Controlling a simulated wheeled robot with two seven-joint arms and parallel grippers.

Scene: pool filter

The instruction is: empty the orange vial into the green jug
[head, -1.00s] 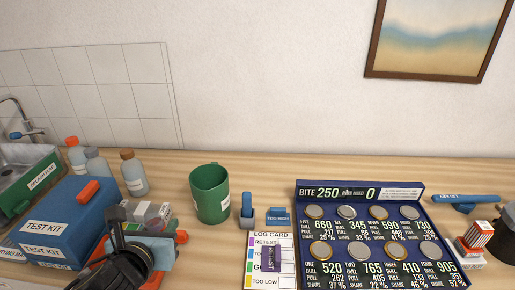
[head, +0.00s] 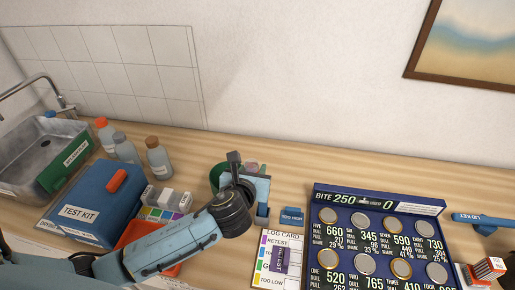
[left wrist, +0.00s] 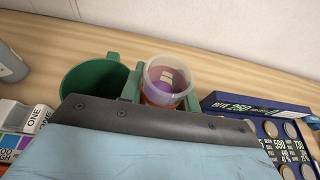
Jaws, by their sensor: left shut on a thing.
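The green jug (head: 215,177) stands on the counter, mostly hidden behind my left gripper in the head view. In the left wrist view the jug (left wrist: 84,82) is open-topped and left of the gripper. My left gripper (head: 245,172) is shut on the orange vial (left wrist: 166,82), a clear-rimmed cup with orange and purple showing inside. The vial looks roughly upright, its mouth beside the jug's mouth, not over it. In the head view only a small pinkish part of it shows behind the gripper. My right gripper is not in view.
A blue test kit (head: 87,207), an orange tray (head: 148,236) and several bottles (head: 158,158) stand left, near the sink (head: 40,155). A log card (head: 279,262) and a blue coin board (head: 378,210) lie right. The counter behind the board is clear.

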